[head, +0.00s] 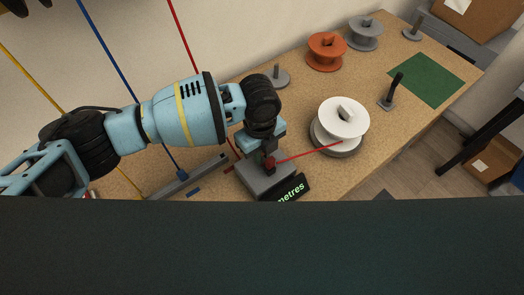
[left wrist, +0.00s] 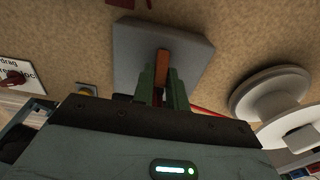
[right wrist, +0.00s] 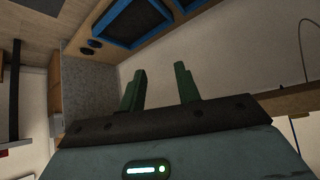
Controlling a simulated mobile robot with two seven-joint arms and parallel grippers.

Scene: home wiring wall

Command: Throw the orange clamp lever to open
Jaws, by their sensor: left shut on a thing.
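The orange clamp lever (left wrist: 162,64) stands on a grey block (left wrist: 125,50), which also shows in the head view (head: 258,182). My left gripper (left wrist: 161,86) is shut on the lever, with one green finger on each side of it. In the head view my left gripper (head: 268,157) points down at the block, and the lever is mostly hidden by it. A red wire (head: 308,151) runs from a white spool (head: 343,117) to the block. My right gripper (right wrist: 160,88) is open and empty, away from the bench top in its own wrist view.
A display reading "metres" (head: 290,193) sits at the block's front. An orange spool (head: 326,52), a grey spool (head: 364,33) and bare posts (head: 391,92) stand farther along the bench. Yellow, blue and red wires hang at the left.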

